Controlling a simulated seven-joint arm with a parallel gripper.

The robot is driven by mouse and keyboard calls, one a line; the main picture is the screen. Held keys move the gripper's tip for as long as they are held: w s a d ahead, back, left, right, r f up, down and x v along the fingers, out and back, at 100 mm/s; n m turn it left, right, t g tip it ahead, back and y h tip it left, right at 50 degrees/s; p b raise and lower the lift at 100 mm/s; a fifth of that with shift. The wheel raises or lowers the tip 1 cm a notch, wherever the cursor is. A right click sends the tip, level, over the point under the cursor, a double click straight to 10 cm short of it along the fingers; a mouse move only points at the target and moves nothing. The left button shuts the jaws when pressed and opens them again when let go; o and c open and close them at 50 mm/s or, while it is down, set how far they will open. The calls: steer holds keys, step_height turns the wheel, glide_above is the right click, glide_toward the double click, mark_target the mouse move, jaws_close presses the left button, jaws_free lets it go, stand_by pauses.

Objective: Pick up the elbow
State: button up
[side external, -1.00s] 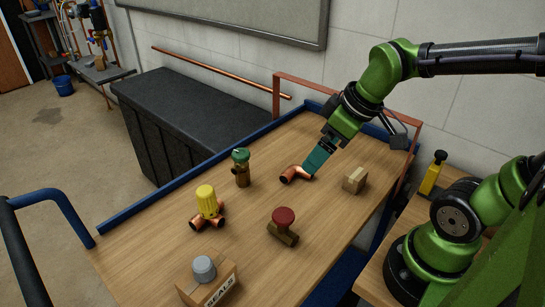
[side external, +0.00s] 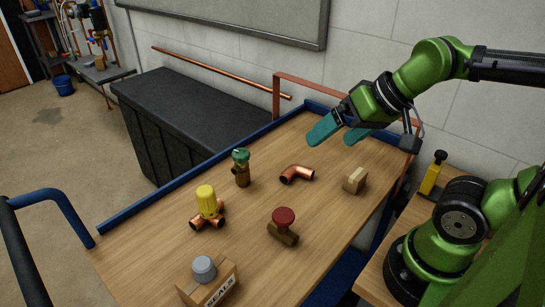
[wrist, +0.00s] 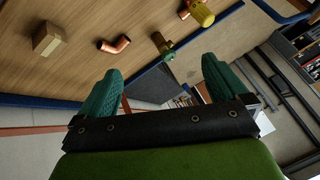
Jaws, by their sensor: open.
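The copper elbow (side external: 297,174) lies on the wooden bench top, between the green-capped valve and a small wooden block. It also shows in the wrist view (wrist: 114,45), beyond my fingertips. My gripper (side external: 340,132) is open and empty, its teal fingers spread apart. It hangs in the air above and behind the elbow, towards the wall, and does not touch it. In the wrist view my two fingers (wrist: 162,72) stand wide apart with nothing between them.
A green-capped valve (side external: 242,168), a yellow-capped valve (side external: 207,205), a red-handled valve (side external: 283,228) and a wooden block (side external: 355,180) stand around the elbow. A seals box (side external: 209,286) with a grey cap is at the front. A blue rail (side external: 200,172) edges the bench.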

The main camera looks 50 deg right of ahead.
stand_by(0.4)
steer(key=n+g+h, duration=0.2)
steer(key=n+g, duration=0.4)
steer(key=g, duration=0.1)
glide_above(291, 167)
step_height(291, 167, down, 8)
step_height(291, 167, down, 10)
steer(key=shift+s+a+r, duration=0.1)
steer(key=shift+s+a, duration=0.05)
steer(key=shift+f, duration=3.25)
steer(key=c, duration=0.9)
steer(key=shift+o, duration=0.2)
steer(key=shift+r, duration=0.1)
